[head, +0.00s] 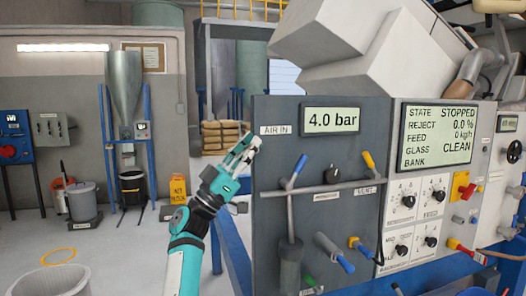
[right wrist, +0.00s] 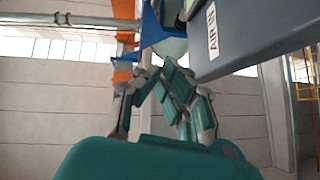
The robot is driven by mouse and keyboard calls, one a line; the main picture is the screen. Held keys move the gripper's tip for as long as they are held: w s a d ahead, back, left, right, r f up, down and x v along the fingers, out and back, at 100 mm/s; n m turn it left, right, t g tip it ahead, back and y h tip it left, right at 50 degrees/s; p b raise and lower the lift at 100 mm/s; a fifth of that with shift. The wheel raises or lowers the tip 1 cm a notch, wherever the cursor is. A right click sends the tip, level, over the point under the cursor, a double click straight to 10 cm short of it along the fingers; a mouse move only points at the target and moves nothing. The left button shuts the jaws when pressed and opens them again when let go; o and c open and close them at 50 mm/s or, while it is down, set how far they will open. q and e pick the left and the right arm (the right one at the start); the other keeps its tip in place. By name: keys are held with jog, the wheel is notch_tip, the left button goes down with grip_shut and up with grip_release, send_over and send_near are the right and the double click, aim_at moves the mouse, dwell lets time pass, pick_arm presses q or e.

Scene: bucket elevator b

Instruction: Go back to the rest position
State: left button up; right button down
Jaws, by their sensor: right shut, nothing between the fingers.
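My right gripper (head: 248,146) is shut and empty. It points up beside the left edge of the grey AIR IN panel (head: 270,215), apart from the valve handles as far as I can tell. In the right wrist view the gripper's fingers (right wrist: 152,88) show with nothing between them, and the panel's edge (right wrist: 240,45) lies above and to the right. My left gripper is in neither view.
The pressure display (head: 331,120) reads 4.0 bar; the status display (head: 438,137) reads STOPPED. Blue (head: 299,168) and yellow (head: 369,161) handles stick out from the panel.

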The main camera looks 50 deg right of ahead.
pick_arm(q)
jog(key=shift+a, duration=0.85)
